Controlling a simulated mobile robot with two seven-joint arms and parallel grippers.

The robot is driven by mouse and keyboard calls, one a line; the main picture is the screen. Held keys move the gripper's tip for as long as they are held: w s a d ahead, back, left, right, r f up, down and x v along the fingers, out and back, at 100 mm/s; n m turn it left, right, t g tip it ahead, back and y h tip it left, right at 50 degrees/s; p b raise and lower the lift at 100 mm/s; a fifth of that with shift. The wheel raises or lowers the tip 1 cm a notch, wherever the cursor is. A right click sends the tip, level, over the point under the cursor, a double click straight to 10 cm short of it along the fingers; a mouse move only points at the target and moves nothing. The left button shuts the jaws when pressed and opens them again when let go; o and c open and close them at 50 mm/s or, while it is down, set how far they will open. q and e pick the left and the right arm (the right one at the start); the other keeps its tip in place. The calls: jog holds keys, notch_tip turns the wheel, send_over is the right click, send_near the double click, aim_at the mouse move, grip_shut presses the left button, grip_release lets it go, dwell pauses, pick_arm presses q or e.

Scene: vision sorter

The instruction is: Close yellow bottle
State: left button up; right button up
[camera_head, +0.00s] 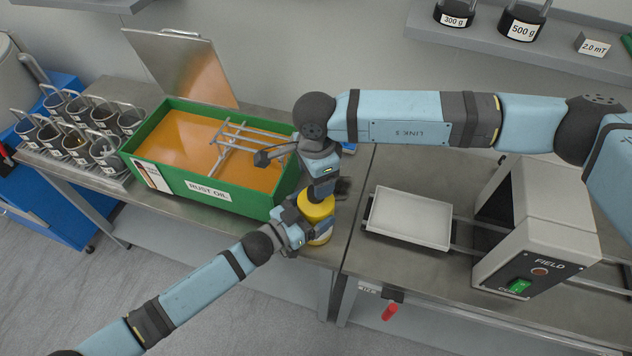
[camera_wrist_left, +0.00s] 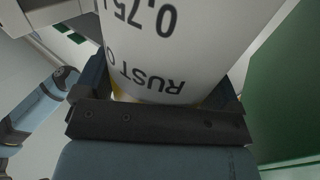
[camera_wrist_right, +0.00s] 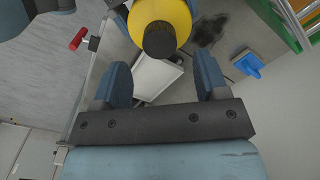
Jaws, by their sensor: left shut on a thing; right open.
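The yellow bottle (camera_head: 318,210) stands upright on the table edge, right of the green oil bin. My left gripper (camera_head: 296,226) is shut on its side. In the left wrist view the bottle's white label (camera_wrist_left: 160,50), reading "RUST O" and "0.75", fills the space between the fingers. In the right wrist view the yellow top of the bottle (camera_wrist_right: 160,22) shows a dark cap or neck (camera_wrist_right: 160,42) at its middle. My right gripper (camera_wrist_right: 158,85) is open and empty above the bottle, pointing down; the bottle top lies beyond its fingertips. Whether the dark cap is seated, I cannot tell.
The green bin (camera_head: 210,200) marked "RUST OIL" holds orange liquid and a metal rack (camera_head: 235,140). Several metal cups (camera_head: 75,140) stand at the left. A white tray (camera_head: 410,218) and the FIELD machine (camera_head: 535,230) stand to the right. A blue item (camera_wrist_right: 248,65) lies nearby.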

aim_at(316, 213)
jog(key=shift+c, duration=0.3)
notch_tip(316, 213, up, 4)
jog(key=n, duration=0.5)
jog(key=shift+f, duration=0.25)
jog(key=shift+f, duration=4.05)
jog(key=c, duration=1)
jog(key=shift+o, duration=0.2)
